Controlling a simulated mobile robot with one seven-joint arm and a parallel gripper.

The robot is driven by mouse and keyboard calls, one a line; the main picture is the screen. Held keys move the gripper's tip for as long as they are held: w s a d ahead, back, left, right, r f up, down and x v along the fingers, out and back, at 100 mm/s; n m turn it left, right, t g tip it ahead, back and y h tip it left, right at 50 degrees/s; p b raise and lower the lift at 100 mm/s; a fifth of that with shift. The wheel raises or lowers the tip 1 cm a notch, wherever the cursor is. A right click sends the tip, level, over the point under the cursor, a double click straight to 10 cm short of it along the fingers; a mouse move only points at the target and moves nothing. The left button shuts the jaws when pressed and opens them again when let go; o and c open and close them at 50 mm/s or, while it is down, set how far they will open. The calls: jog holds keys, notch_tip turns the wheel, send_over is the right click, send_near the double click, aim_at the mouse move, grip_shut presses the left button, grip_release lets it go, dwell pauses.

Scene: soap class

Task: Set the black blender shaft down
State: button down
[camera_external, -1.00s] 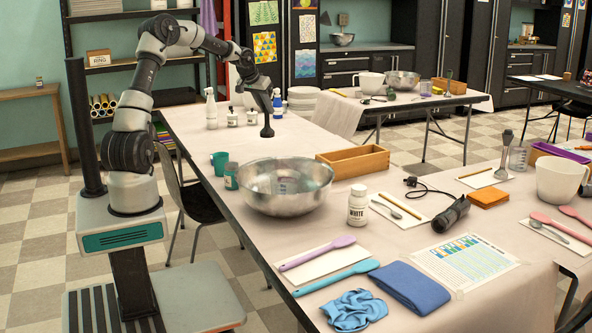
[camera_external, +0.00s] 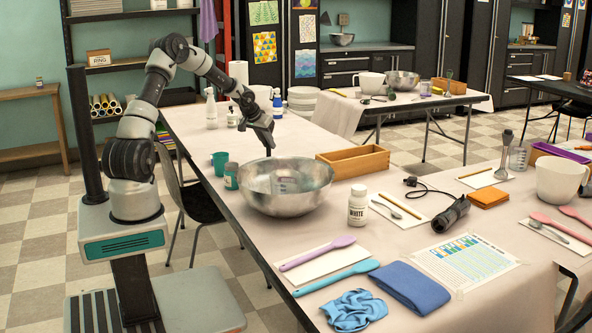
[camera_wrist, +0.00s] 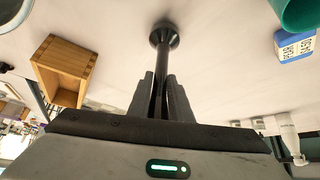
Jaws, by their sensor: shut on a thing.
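My gripper (camera_external: 265,132) is shut on the black blender shaft (camera_wrist: 162,55) behind the metal bowl in the external view. In the wrist view, the shaft runs out from between my gripper's fingers (camera_wrist: 161,85), with its flared foot pointing at the pale tabletop (camera_wrist: 225,50). In the external view, the bowl hides the shaft's lower end. I cannot tell whether the foot touches the table. No other thing is seen against the shaft in the wrist view.
The large metal bowl (camera_external: 286,190) stands in front of the shaft in the external view. Spray bottles (camera_external: 211,108) stand farther back. Bare tabletop surrounds the foot in the wrist view.

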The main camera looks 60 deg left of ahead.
jog(key=shift+f, duration=0.4)
jog(key=shift+f, duration=0.15)
jog(key=c, duration=1.6)
grip_release()
jog(key=shift+r, duration=0.3)
jog(key=p+v, duration=0.2)
jog(key=v, duration=1)
jog(key=shift+d+f+p, duration=0.1)
jog(key=shift+f+p, duration=0.05)
jog(key=shift+p, duration=0.25)
